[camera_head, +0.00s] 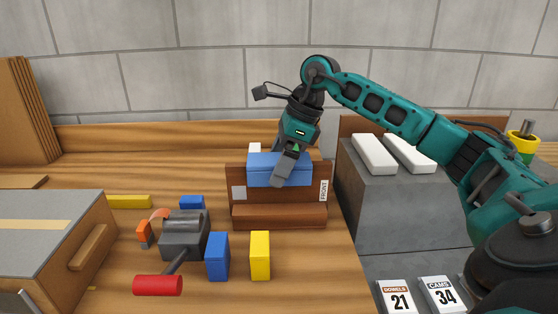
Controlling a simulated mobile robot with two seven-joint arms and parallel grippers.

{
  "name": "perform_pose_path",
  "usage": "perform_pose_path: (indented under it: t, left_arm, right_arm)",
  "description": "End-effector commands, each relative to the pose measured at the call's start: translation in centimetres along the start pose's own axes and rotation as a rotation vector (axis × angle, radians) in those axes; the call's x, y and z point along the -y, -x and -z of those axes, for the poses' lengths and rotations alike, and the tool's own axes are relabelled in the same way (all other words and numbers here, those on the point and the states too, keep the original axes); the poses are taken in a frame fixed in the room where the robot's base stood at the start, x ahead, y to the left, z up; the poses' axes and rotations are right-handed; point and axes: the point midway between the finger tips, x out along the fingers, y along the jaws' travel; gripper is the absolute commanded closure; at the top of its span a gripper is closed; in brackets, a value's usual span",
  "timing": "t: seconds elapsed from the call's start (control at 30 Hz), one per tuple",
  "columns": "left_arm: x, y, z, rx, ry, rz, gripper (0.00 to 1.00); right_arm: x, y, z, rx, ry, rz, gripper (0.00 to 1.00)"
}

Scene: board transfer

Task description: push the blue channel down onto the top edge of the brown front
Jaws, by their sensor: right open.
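The brown front (240,208) stands upright on the wooden bench, with a "FRONT" label at its right end and a white label at its left. The blue channel (262,172) is at the top edge of the front, near its middle. I cannot tell whether it is fully seated. My right gripper (284,168) comes down from above, in front of the channel's right half, and hides part of it. Its jaws are open; whether they touch the channel is unclear. My left gripper is not in view.
Blue (217,257) and yellow (260,255) blocks stand before the front. A drawer box (60,240) is at left. A grey block (385,200) with white bars is at right.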

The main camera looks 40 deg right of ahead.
Motion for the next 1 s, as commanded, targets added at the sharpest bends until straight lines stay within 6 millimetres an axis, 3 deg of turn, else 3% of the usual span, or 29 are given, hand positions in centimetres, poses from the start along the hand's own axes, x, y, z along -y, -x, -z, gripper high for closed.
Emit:
perform_pose_path:
  t: [0.37,0.8,1.0]
  left_arm:
    - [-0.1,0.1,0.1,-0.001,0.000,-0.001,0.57]
    - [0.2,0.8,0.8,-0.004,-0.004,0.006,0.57]
    - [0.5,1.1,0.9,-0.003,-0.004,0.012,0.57]
  right_arm:
    - [0.0,0.8,0.0,0.000,0.000,0.001,0.03]
    - [0.1,9.9,-0.1,0.003,0.000,0.004,0.03]
    - [0.0,12.4,-0.1,0.001,0.000,0.001,0.03]
